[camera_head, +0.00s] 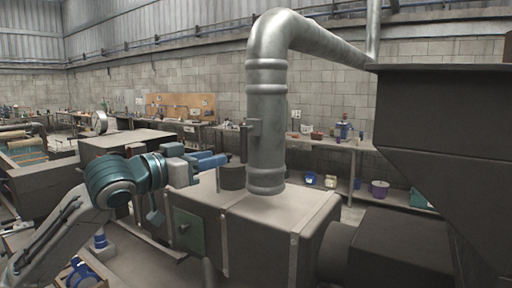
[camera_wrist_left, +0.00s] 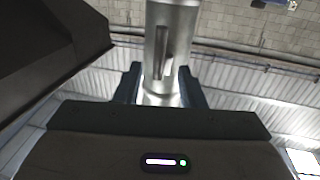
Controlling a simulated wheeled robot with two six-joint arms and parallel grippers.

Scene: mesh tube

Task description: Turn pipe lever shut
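The grey metal pipe (camera_head: 267,150) rises from a box-shaped machine and bends right at the top. A small lever (camera_head: 245,142) stands upright on the pipe's left side, below a bracket. My left gripper (camera_head: 222,160) comes in from the left, at about the lever's lower height, with a gap before the pipe. In the left wrist view the gripper's two fingers (camera_wrist_left: 162,90) are apart, with nothing held between them. The pipe (camera_wrist_left: 172,18) and lever (camera_wrist_left: 160,52) show beyond them, roughly in line with the gap. My right gripper is not in view.
The machine's flat top (camera_head: 290,205) lies under the pipe. A short dark cylinder (camera_head: 232,178) stands on it, left of the pipe's foot. A large dark hopper (camera_head: 450,120) takes up the right side. Workbenches with small items line the back wall.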

